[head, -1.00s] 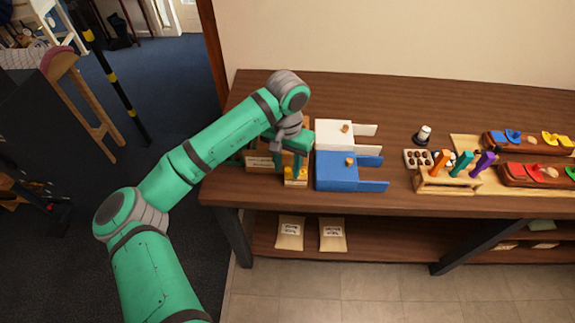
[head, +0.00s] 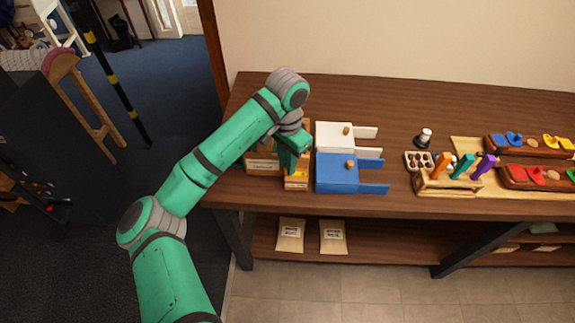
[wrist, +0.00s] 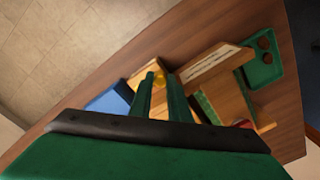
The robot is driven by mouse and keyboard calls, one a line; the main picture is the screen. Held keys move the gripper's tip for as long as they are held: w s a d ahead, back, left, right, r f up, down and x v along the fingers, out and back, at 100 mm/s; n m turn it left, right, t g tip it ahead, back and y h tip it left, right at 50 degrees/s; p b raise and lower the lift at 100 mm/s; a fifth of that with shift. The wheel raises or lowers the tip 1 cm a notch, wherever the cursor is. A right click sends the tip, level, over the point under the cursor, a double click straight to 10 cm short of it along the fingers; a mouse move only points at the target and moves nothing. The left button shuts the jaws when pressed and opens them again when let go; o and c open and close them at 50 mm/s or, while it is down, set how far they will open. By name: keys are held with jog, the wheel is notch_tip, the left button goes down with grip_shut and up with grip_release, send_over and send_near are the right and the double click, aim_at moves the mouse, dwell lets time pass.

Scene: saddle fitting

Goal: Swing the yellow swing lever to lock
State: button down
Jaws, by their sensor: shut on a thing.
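The yellow swing lever (wrist: 159,79) shows in the wrist view between my two green fingertips, on a light wooden block (wrist: 136,80). My gripper (wrist: 161,82) is shut on the lever; the fingers hide part of it. In the head view my gripper (head: 291,166) points down over the same wooden block (head: 296,184) near the table's front left. A little yellow (head: 301,174) shows beside the fingers there. The lever's far end and its lock position cannot be made out.
A blue box (head: 336,174) and a white box (head: 334,136) stand close to the right of the block. A labelled wooden stand (head: 262,166) is close on the left. In the wrist view a green tray (wrist: 263,62) lies beyond it. The table behind is clear.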

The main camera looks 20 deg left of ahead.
jog(key=shift+d, duration=0.1)
dwell(0.3)
jog(key=c, duration=1.7)
grip_release()
jog(key=shift+o, duration=0.2)
jog(key=shift+a, duration=0.2)
